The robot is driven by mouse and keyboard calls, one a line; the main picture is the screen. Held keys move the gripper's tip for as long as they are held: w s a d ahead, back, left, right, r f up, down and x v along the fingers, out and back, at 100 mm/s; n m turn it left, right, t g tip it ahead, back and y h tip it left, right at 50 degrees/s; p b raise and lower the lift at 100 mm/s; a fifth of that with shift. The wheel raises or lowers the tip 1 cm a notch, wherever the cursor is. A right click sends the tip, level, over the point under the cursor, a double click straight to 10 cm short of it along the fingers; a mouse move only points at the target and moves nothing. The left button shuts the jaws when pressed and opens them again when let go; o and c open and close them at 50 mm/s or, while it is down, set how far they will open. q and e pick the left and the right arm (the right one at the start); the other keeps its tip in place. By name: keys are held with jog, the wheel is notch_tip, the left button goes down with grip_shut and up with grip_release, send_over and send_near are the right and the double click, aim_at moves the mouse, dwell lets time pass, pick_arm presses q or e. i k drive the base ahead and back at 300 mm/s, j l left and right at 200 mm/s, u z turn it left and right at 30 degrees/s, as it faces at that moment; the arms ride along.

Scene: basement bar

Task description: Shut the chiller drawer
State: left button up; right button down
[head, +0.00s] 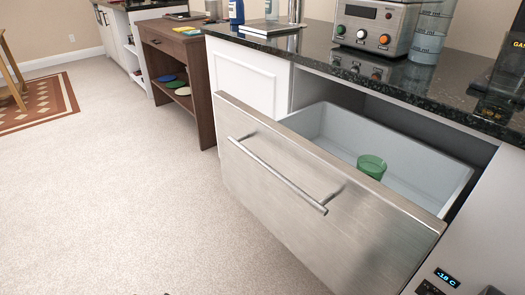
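The chiller drawer (300,205) stands pulled out below the counter at the right of the head view. Its front is brushed steel with a long bar handle (275,172) running across it. The pale grey inside of the drawer (335,123) shows behind the front. A green cup (371,167) stands inside the drawer, its lower part hidden by the steel front.
A dark stone counter (425,95) runs above the drawer, bearing a steel appliance (375,25) with knobs and clear stacked containers (430,30). A brown wooden stand (180,62) is farther back. The carpet (110,180) at left is clear.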

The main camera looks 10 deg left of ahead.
aim_at(297, 173)
jog(key=j+z, duration=0.1)
jog(key=z, duration=0.35)
jog(key=j+z, duration=0.1)
jog(key=z, duration=0.4)
jog(key=j+z, duration=0.1)
jog(key=z, duration=0.35)
jog(key=k+j+z, duration=0.1)
jog(key=z, duration=0.85)
jog(key=k+z, duration=0.15)
jog(key=z, duration=0.3)
jog(key=k+u, duration=0.1)
jog(key=u, duration=0.8)
jog(key=k+j+u, duration=0.1)
jog(key=u, duration=0.35)
jog(key=j+u, duration=0.1)
jog(key=u, duration=0.4)
jog(key=k+j+u, duration=0.1)
jog(key=u, duration=0.35)
jog(key=j+u, duration=0.15)
jog(key=u, duration=0.3)
jog(key=j+u, duration=0.1)
jog(key=u, duration=0.35)
